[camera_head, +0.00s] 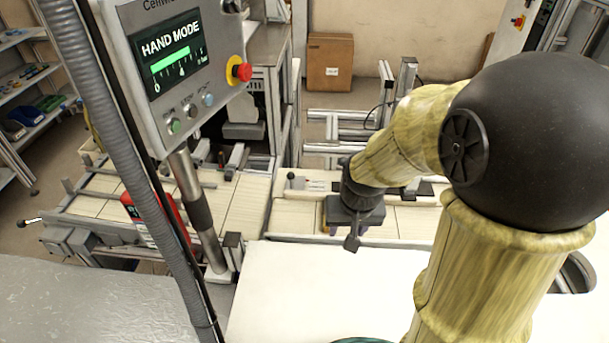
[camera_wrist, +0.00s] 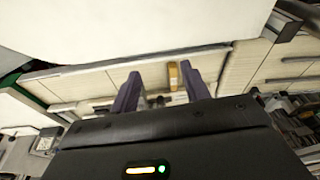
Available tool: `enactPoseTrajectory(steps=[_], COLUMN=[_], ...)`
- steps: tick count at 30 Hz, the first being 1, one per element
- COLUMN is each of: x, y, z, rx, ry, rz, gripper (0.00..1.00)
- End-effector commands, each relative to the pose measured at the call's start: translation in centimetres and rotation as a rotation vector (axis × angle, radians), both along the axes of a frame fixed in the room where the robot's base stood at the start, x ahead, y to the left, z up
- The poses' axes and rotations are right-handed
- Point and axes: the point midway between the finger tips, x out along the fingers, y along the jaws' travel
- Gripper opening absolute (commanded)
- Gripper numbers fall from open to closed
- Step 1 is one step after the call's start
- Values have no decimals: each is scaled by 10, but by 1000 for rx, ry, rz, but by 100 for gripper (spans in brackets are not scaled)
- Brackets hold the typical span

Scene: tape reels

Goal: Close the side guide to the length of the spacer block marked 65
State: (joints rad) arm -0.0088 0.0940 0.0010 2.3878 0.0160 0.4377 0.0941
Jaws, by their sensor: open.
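My gripper (camera_head: 354,215) is over the pale slatted conveyor (camera_head: 410,222), behind the white table. In the wrist view its two purple fingers stand apart (camera_wrist: 160,72), with nothing clasped. A small ochre block (camera_wrist: 174,77) shows between them, nearer the right finger; I cannot tell its height relative to the fingertips or read any marking. A brownish-yellow edge also shows beside my gripper in the head view (camera_head: 329,212). A low rail with a dark knob (camera_head: 308,184) runs along the conveyor's far side; I cannot tell whether it is the side guide.
A control panel reading HAND MODE (camera_head: 175,58) stands on a post at left, with a red stop button (camera_head: 239,70). The white table (camera_head: 320,285) is bare in front. A cardboard box (camera_head: 330,62) sits at the back. Machine frames stand beyond the conveyor.

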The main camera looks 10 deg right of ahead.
Motion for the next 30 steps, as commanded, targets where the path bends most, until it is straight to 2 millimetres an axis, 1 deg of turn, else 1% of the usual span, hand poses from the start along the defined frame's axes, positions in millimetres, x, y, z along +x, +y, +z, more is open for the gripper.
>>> enactPoseTrajectory(steps=[1, 3, 9, 15, 24, 30], x=[18, 40, 100, 155, 228, 268], y=[2, 5, 14, 25, 43, 57], z=[5, 11, 25, 35, 45, 49], rx=[9, 23, 64, 104, 166, 207], ry=[2, 8, 25, 43, 77, 103], rz=[-25, -66, -182, -293, -456, -559], gripper=[46, 46, 46, 46, 46, 46])
